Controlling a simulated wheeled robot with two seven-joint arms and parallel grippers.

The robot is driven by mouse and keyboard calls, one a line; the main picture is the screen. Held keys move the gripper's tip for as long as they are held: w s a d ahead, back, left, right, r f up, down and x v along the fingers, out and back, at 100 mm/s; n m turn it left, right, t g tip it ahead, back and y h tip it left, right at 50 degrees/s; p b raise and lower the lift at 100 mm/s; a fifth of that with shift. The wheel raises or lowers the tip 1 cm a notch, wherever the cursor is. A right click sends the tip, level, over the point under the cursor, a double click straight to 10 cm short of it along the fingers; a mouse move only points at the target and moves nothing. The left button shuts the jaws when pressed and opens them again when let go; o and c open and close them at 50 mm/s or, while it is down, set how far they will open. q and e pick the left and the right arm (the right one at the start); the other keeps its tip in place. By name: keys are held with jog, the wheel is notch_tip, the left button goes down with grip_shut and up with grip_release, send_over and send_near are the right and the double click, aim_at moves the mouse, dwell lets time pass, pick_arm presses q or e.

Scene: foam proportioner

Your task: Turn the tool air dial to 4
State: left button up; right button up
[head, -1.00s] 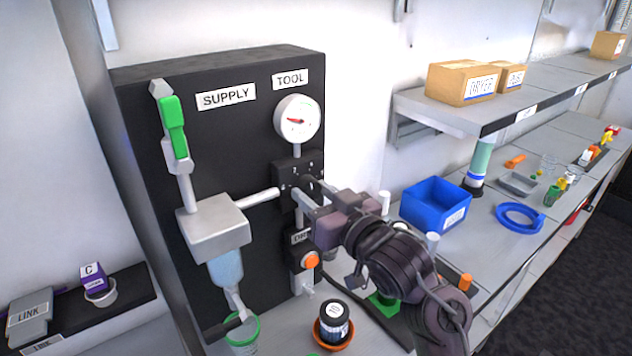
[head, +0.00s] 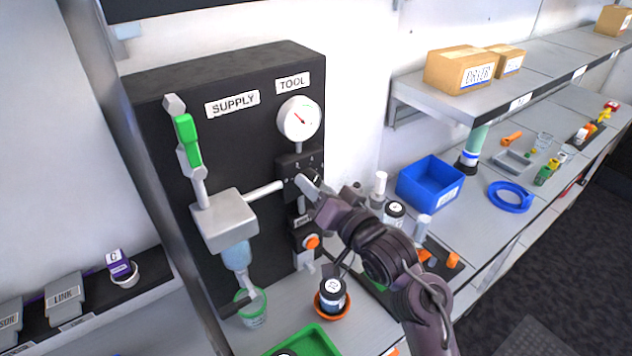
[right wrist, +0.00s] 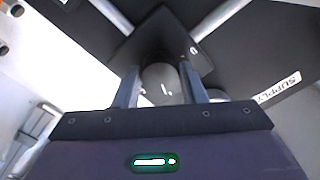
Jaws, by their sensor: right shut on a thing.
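The tool air dial is a round knob on a small black block (head: 287,165) below the TOOL label (head: 292,82). The knob (right wrist: 161,84) shows in the right wrist view between the two fingers. In the head view my gripper mostly hides it. My right gripper (head: 308,182) is shut on the knob, with a finger on each side; it also shows in the right wrist view (right wrist: 159,76). The round white gauge (head: 299,119) above has a red needle pointing up and left. The numbers on the dial are too small to read. My left gripper is out of view.
A green-handled supply valve (head: 187,140) and grey filter housing (head: 224,220) sit left on the black panel (head: 150,110). An orange button (head: 312,241) is just below the dial.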

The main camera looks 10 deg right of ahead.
dwell(0.3)
jog(key=o, duration=1)
jog(key=b+v, duration=0.2)
jog(key=v, duration=0.5)
jog(key=shift+s+d+b, duration=0.15)
jog(key=shift+s+b, duration=0.2)
jog(key=shift+s, duration=0.1)
